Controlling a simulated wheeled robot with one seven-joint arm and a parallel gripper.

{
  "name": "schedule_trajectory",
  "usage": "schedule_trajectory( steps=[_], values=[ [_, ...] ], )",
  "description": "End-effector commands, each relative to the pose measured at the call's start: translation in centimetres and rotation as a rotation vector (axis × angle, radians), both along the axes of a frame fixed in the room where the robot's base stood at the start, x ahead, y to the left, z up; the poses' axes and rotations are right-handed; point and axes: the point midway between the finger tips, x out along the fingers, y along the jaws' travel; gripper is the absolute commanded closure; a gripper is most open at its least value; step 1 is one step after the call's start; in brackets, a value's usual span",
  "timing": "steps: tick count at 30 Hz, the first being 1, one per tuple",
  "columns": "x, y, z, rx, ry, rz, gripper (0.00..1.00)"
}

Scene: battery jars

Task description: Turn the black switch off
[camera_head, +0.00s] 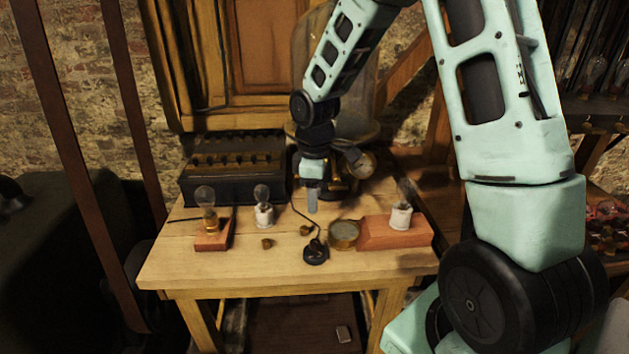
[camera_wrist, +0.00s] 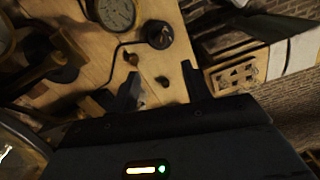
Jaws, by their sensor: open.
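The black switch (camera_head: 315,252) is a small round black piece with a cable, lying near the front edge of the wooden table (camera_head: 185,268). It also shows at the top of the wrist view (camera_wrist: 158,35), beyond my fingertips. My gripper (camera_head: 312,203) is above the table, behind the switch in the head view and apart from it. In the wrist view its two fingers (camera_wrist: 162,85) are spread with nothing held between them. The switch's lever position is too small to tell.
A round brass gauge (camera_head: 344,234) lies right of the switch, beside a red-brown block with a white socket (camera_head: 401,216). Bulbs on a wooden base (camera_head: 207,213) and a white holder (camera_head: 264,214) stand left. Small brass pieces (camera_head: 267,243) lie nearby. A black box (camera_head: 235,170) stands behind.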

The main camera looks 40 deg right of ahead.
Motion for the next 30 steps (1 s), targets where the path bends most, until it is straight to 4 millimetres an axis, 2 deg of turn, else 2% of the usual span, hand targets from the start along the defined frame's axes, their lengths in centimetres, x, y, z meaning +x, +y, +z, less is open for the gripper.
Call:
schedule_trajectory(
  steps=[3, 9, 27, 30],
  values=[
    [0.1, 0.0, 2.0, -0.001, -0.004, 0.001, 0.52],
    [0.0, 0.0, 3.6, 0.000, -0.001, 0.000, 0.52],
    [0.0, 0.1, 3.8, 0.001, -0.001, 0.002, 0.52],
    [-0.3, 1.4, 4.1, 0.003, -0.003, 0.005, 0.52]
  ],
)
